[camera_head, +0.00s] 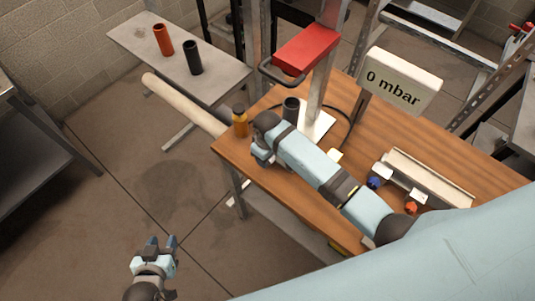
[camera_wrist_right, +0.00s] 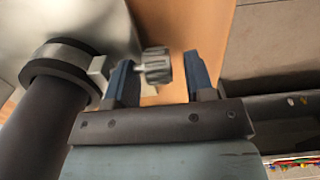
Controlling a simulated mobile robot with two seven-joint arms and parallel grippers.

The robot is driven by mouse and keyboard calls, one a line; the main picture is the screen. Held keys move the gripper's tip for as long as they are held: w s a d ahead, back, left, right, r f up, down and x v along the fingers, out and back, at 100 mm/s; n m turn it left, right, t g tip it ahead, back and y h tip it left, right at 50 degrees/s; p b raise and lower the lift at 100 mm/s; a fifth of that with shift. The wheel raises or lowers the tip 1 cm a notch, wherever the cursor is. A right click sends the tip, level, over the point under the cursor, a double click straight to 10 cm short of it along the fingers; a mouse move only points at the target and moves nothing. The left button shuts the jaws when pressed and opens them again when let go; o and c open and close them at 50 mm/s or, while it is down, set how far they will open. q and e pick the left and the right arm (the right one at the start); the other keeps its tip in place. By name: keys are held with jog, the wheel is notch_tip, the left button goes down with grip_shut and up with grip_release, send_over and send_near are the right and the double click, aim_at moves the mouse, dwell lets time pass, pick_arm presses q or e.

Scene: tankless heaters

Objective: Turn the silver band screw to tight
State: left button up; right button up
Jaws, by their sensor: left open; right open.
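In the right wrist view, the silver band screw (camera_wrist_right: 154,66) is a ridged grey knob between the two blue fingers of my open right gripper (camera_wrist_right: 160,63). It sits nearer the left finger, with a visible gap to the right finger. Left of it, a grey band (camera_wrist_right: 62,60) goes around a dark pipe (camera_wrist_right: 40,120). In the head view my right arm reaches over the wooden table to its far left corner, where the screw is hidden. A dark pipe (camera_head: 291,108) stands just beyond that gripper. My left gripper (camera_head: 162,241) is open and empty above the floor.
A display (camera_head: 400,80) reads "0 mbar". A red block (camera_head: 307,48) on a metal post stands behind my right arm. An amber bottle (camera_head: 240,120) is at the table corner. Floor around my left gripper is clear.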

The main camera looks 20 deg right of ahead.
grip_shut()
jog(key=shift+t, duration=0.3)
jog(key=t+y, duration=0.2)
jog(key=shift+s+d+t, duration=0.2)
jog(key=shift+s+t, duration=0.05)
jog(key=shift+t, duration=0.15)
jog(key=shift+r+t+y, duration=0.1)
jog(key=shift+t+y, duration=0.8)
jog(key=shift+t, duration=0.3)
grip_release()
jog(key=shift+s, duration=0.1)
